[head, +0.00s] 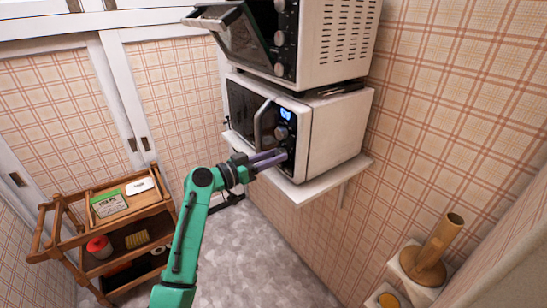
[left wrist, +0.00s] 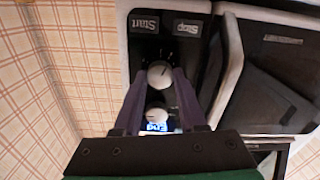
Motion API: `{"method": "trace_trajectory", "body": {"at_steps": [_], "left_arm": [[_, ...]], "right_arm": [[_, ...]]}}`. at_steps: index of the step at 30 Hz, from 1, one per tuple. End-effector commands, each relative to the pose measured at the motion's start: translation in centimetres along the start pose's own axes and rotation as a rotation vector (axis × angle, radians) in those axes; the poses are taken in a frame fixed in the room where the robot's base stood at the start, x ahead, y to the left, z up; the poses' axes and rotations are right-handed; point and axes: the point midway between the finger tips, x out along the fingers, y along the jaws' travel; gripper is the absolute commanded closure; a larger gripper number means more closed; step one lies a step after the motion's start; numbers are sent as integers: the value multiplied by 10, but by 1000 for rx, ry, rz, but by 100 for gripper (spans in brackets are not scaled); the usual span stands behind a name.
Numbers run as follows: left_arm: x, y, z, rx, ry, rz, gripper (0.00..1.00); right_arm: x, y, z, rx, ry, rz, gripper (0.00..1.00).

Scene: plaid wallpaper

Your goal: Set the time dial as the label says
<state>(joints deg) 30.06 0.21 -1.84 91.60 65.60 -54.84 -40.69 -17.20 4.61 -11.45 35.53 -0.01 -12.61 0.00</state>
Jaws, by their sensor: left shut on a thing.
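The white microwave (head: 335,130) stands on a wall shelf, with a lit blue display (head: 286,114) and an upper knob (head: 282,132) on its panel. My left gripper (head: 283,157) reaches the lower part of that panel. In the left wrist view, the panel appears upside down. The fingers of my left gripper (left wrist: 160,80) are shut on the round white lower dial (left wrist: 160,74), near the Start and Stop buttons. The other knob (left wrist: 156,115) and part of the lit display (left wrist: 156,127) show between the fingers. My right gripper is out of view.
A toaster oven (head: 335,40) with its door (head: 235,35) open sits above the microwave. A wooden cart (head: 120,225) at left holds a green-and-white package (head: 108,203), whose text is too small to read. A wall shelf (head: 415,280) with a brown object (head: 437,245) is at right.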

Motion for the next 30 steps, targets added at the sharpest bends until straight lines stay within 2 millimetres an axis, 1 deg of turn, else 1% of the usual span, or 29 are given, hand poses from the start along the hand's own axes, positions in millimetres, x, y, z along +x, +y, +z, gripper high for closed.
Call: {"method": "trace_trajectory", "body": {"at_steps": [5, 14, 23, 30], "left_arm": [[0, 0, 1, -119, -2, 1, 100], [0, 0, 0, -395, -2, -1, 100], [0, 0, -1, -680, -2, 0, 100], [0, 0, -2, -910, -1, 0, 100]], "right_arm": [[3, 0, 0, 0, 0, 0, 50], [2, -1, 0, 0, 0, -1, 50], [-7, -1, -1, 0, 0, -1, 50], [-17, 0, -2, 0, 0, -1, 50]]}}
